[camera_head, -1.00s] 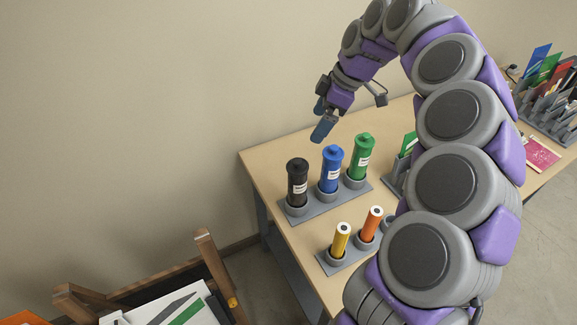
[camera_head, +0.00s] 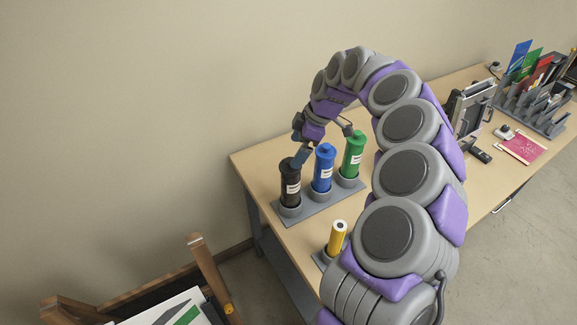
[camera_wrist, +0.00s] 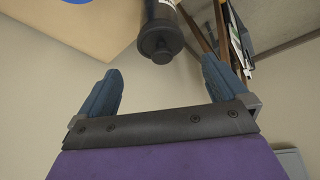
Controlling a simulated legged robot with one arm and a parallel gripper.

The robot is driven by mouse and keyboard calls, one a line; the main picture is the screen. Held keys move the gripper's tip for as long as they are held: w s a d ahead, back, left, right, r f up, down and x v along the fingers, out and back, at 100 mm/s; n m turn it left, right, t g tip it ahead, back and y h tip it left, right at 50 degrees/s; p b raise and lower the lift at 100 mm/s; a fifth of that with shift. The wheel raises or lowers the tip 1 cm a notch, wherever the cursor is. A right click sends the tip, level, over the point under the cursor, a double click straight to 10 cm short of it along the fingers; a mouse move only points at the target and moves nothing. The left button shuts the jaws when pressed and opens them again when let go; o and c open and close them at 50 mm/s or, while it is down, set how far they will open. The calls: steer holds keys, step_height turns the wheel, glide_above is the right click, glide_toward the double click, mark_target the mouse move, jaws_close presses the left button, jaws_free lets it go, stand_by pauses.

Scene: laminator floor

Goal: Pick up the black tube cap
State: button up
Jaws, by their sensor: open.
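The black tube (camera_head: 290,187) stands upright in the left cup of a grey holder (camera_head: 318,208) on the table. Its black cap (camera_wrist: 160,44) shows at the top middle of the wrist view, ahead of the fingertips and roughly between their lines. My gripper (camera_head: 299,152) is just above the black tube's top in the head view, partly covering the cap there. In the wrist view my gripper (camera_wrist: 160,82) is open, its two blue fingers apart with nothing between them.
The blue tube (camera_head: 323,168) and green tube (camera_head: 353,156) stand close to the right of the black one. A yellow tube (camera_head: 337,237) stands nearer the front. The wall is behind. A wooden frame (camera_head: 210,275) stands on the floor at lower left.

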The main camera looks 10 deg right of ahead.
mark_target(291, 159)
steer(key=shift+d+b+x, duration=0.2)
steer(key=shift+b+x, duration=0.15)
steer(key=shift+x, duration=1)
steer(key=shift+d+b+x, duration=0.2)
steer(key=shift+b+x, duration=0.1)
steer(key=shift+x, duration=1.1)
steer(key=shift+s+a+f, duration=0.15)
steer(key=shift+f, duration=0.1)
steer(key=shift+a+r, duration=0.1)
steer(key=shift+a, duration=0.05)
steer(key=shift+c, duration=0.8)
steer(key=c, duration=1)
